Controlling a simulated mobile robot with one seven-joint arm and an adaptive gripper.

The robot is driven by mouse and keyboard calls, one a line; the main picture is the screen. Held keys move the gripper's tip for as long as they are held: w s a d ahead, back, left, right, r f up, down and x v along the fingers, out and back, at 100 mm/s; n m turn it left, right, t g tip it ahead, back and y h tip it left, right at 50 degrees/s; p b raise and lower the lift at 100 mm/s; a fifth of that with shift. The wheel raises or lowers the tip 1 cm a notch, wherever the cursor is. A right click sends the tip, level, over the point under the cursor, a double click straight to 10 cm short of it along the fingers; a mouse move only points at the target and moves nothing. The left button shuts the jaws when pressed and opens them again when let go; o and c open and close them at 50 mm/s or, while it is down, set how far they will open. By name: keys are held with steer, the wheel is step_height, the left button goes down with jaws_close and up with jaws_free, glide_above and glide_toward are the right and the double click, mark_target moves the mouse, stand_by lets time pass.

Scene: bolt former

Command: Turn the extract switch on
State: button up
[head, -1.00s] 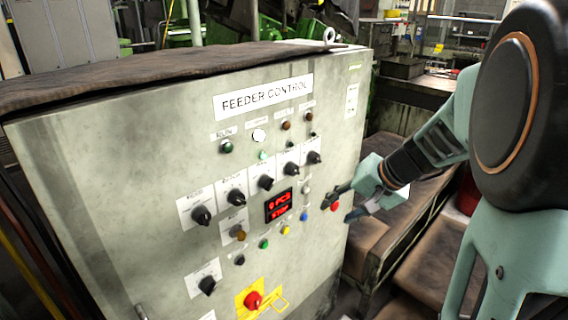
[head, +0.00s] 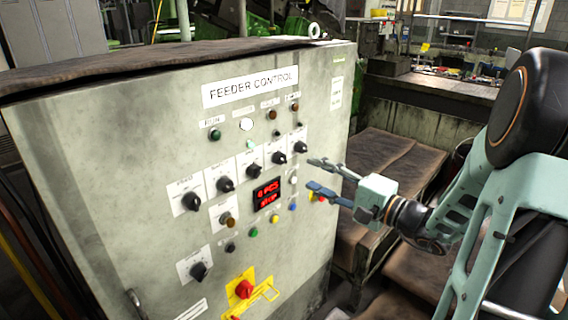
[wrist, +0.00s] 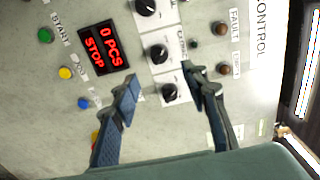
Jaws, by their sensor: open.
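The feeder control panel (head: 130,190) carries a row of black rotary switches on white plates. The rightmost switch (head: 300,147) is nearest my gripper (head: 314,174), which is open and empty, just right of it in the head view. In the wrist view this end switch (wrist: 169,92) appears between the two blue-grey fingers of my gripper (wrist: 161,78), with its pointer hard to make out. Another rotary switch (wrist: 158,52) sits beyond the fingertips. The small labels are too blurred to tell which switch is the extract one. I cannot tell whether the fingers touch the panel.
A red display (head: 267,194) reads "0 PCS STOP". Small coloured buttons lie below it, including a yellow one (head: 273,218). A red knob on a yellow plate (head: 244,289) is lower down. A brown-covered bench (head: 385,165) stands right of the cabinet.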

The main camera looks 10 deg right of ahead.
mark_target(284, 160)
steer(key=x, duration=1)
steer(key=shift+w+p, duration=0.1)
steer(key=shift+p, duration=0.3)
steer(key=shift+c, duration=0.5)
jaws_close()
